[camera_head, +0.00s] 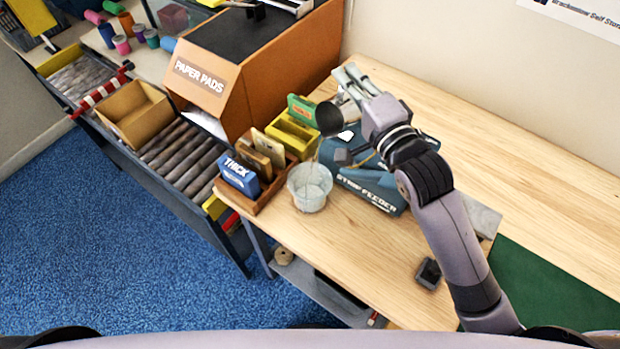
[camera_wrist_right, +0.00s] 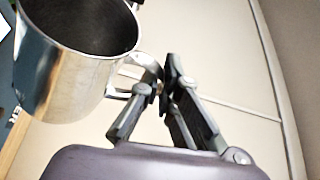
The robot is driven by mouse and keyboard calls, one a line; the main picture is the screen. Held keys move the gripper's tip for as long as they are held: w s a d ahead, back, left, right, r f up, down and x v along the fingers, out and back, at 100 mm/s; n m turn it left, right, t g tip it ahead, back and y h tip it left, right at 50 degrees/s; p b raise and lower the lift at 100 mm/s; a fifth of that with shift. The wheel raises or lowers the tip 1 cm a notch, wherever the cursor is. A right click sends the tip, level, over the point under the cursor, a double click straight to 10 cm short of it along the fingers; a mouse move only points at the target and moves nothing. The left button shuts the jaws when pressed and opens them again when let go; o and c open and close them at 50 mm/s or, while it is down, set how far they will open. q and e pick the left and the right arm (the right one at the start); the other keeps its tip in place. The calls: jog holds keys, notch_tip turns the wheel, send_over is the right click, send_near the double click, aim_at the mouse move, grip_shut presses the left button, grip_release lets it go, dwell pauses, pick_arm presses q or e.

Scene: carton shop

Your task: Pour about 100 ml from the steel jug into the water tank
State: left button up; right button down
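The steel jug (camera_head: 330,118) hangs in the air above and slightly right of the clear water tank (camera_head: 310,190), tilted with its dark mouth toward the tank side. A faint thin line runs down from its lip toward the tank; I cannot tell for sure if it is liquid. The tank stands upright at the table's front edge; its level is hard to read. My right gripper (camera_head: 358,84) is shut on the jug's handle. In the right wrist view, the fingertips (camera_wrist_right: 167,75) pinch the handle beside the shiny jug (camera_wrist_right: 75,65). My left gripper is out of view.
The teal strip feeder (camera_head: 370,185) stands right behind the tank. The orange paper pads box (camera_head: 260,75) stands behind. A small dark block (camera_head: 428,274) lies on the otherwise clear front table.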

jog(key=shift+s+a, duration=0.2)
jog(key=shift+s, duration=0.05)
jog(key=shift+f+n+y+b, duration=0.2)
jog(key=shift+n+y+b, duration=0.15)
jog(key=shift+n, duration=0.35)
dwell(0.4)
jog(key=shift+s+a+f, duration=0.15)
jog(key=shift+f, duration=0.05)
jog(key=shift+r, duration=0.15)
